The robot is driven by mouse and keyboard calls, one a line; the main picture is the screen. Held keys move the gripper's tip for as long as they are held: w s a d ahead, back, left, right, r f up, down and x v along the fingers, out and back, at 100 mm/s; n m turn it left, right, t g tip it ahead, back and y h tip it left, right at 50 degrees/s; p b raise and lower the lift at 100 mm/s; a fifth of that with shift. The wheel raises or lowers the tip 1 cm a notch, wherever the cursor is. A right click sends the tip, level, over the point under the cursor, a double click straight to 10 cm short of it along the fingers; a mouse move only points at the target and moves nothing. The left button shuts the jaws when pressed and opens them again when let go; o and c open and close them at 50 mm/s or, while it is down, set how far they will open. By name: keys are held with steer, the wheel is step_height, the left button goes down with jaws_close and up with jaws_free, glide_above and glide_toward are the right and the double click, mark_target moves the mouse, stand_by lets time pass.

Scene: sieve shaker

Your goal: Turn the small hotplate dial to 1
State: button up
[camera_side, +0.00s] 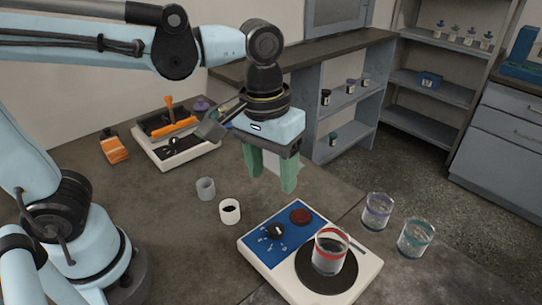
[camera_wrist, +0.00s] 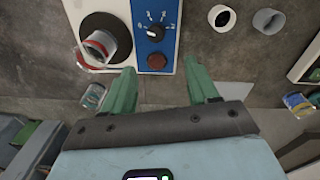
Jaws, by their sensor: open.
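The hotplate (camera_side: 262,262) is a white box with a blue panel, standing at the front of the table. Its black dial (camera_side: 275,231) sits on the blue panel among white numerals; it also shows in the wrist view (camera_wrist: 155,31). I cannot tell which numeral the dial points at. A round red part (camera_side: 300,216) is beside the dial. A glass beaker with a red band (camera_side: 329,252) stands on the dark round plate (camera_side: 313,278). My gripper (camera_side: 270,183) has green fingers, open and empty, pointing down above and behind the hotplate, apart from the dial.
A grey cup (camera_side: 205,188) and a white cup (camera_side: 230,211) stand left of the hotplate. Two glass beakers, one purple-banded (camera_side: 377,211) and one teal-banded (camera_side: 415,238), stand right. A second white device with a knob (camera_side: 174,143) and orange tools is at the back left.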

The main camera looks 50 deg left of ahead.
mark_target(275, 227)
steer(key=shift+s+d+f, duration=0.1)
steer(key=shift+d+f, duration=0.15)
steer(key=shift+f, duration=1.75)
steer(key=shift+w+d+f, duration=0.1)
steer(key=shift+d+f, duration=0.1)
steer(key=shift+f, duration=1.75)
steer(key=shift+s+d+f, duration=0.1)
steer(key=shift+d+f, duration=0.15)
steer(key=shift+f, duration=1.75)
steer(key=c, duration=1)
steer(key=shift+g, duration=0.3)
steer(key=shift+c, duration=0.2)
steer(key=shift+m, duration=0.3)
steer(key=m, duration=0.8)
steer(key=shift+m, duration=0.3)
steer(key=shift+a+m, duration=0.1)
steer(key=shift+m, duration=0.2)
